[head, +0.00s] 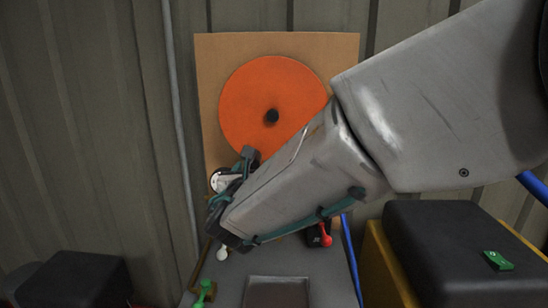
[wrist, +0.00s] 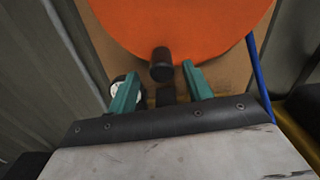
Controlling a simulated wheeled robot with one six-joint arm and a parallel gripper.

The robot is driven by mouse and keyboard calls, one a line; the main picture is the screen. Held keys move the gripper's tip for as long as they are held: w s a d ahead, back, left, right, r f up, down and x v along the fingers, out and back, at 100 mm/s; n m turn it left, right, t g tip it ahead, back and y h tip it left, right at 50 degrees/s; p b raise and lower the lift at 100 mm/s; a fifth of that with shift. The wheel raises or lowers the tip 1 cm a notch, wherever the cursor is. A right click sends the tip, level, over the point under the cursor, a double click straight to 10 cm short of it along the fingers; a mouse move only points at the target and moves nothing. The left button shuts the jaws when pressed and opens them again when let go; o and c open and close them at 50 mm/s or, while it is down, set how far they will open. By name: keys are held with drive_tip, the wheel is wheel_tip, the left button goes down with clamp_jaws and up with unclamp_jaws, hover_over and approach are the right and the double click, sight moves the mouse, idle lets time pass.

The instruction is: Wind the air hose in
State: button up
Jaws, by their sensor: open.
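The orange reel disc (head: 262,92) is mounted on a tan board on the wall, with a dark knob (head: 271,117) standing out near its middle. In the wrist view the orange disc (wrist: 190,22) fills the top and the dark knob (wrist: 162,62) shows between and just beyond the fingertips. My gripper (wrist: 160,76) is open, with nothing held between its teal fingers. In the head view my gripper (head: 236,190) is below and left of the knob, and my arm covers the disc's lower right. A blue hose (head: 351,258) runs down at the right; it also shows in the wrist view (wrist: 257,78).
A white-faced gauge (head: 221,180) sits at the board's lower left, close to my gripper. Below are a bench with a shallow tray (head: 277,292), a red lever (head: 325,236) and a green lever (head: 203,292). A black-topped yellow box (head: 455,245) stands at right.

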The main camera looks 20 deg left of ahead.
sight(256, 158)
drive_tip(key=x, duration=0.6)
drive_tip(key=shift+w+d, duration=0.1)
drive_tip(key=shift+w, duration=0.2)
clamp_jaws()
drive_tip(key=shift+s+a+r+m, duration=0.2)
drive_tip(key=shift+a+r+m, duration=0.35)
drive_tip(key=shift+a+m, duration=0.35)
drive_tip(key=shift+s+a+r+m, duration=0.2)
drive_tip(key=shift+a+r+m, duration=0.4)
drive_tip(key=shift+m, duration=0.4)
drive_tip(key=shift+f, duration=0.1)
unclamp_jaws()
